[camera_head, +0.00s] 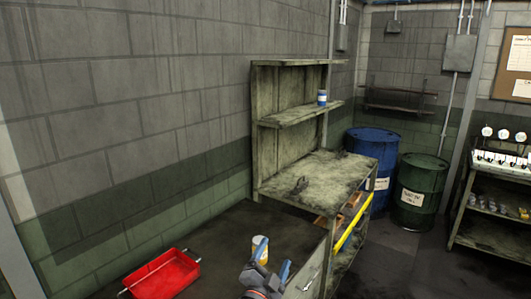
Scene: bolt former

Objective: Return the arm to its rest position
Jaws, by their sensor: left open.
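My left gripper (273,262) shows at the bottom middle, pointing up and away over the dark bench. Its blue-tipped fingers are apart, so it is open. A small yellow and white can (260,242) stands close beyond the fingers; one finger overlaps it in the picture, and I cannot tell whether they touch. Most of the left arm is below the frame. My right gripper is not in view.
A red tray (166,275) with handles sits on the dark bench (215,240) at left. A worn shelf unit (258,120) holds a blue and white can (322,97). Blue (373,150) and green (421,180) barrels stand behind. Bench around the tray is clear.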

